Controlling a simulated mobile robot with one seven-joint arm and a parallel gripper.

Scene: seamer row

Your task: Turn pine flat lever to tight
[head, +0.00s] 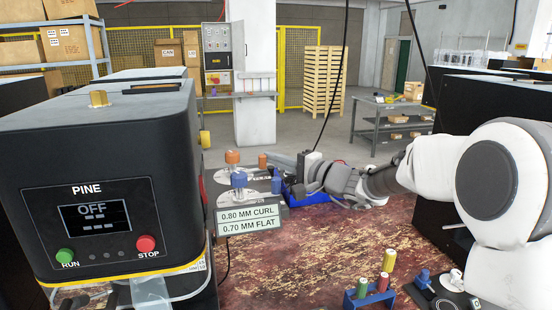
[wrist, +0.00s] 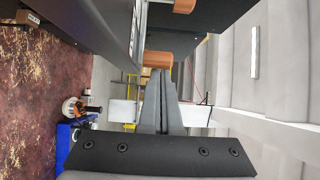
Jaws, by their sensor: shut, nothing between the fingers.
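The black PINE machine (head: 105,165) stands at the left in the head view, its screen (head: 95,216) reading OFF. At its right side are an orange knob (head: 232,157) and a blue knob (head: 239,180) above a sign (head: 248,217) reading 0.80 MM CURL and 0.70 MM FLAT. I cannot tell which knob is on the flat lever. My gripper (head: 283,161) is to the right of these knobs, partly hidden. In the wrist view my gripper (wrist: 162,75) is shut and empty. A copper-coloured cylinder (wrist: 157,58) shows just beyond its tips; contact is unclear.
Another orange knob (head: 262,161) and blue knob (head: 276,185) stand farther back. A blue bin (head: 318,196) lies below my wrist. A small rack (head: 369,299) with coloured cylinders stands at the front right. The worn red surface (head: 320,240) between is mostly clear.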

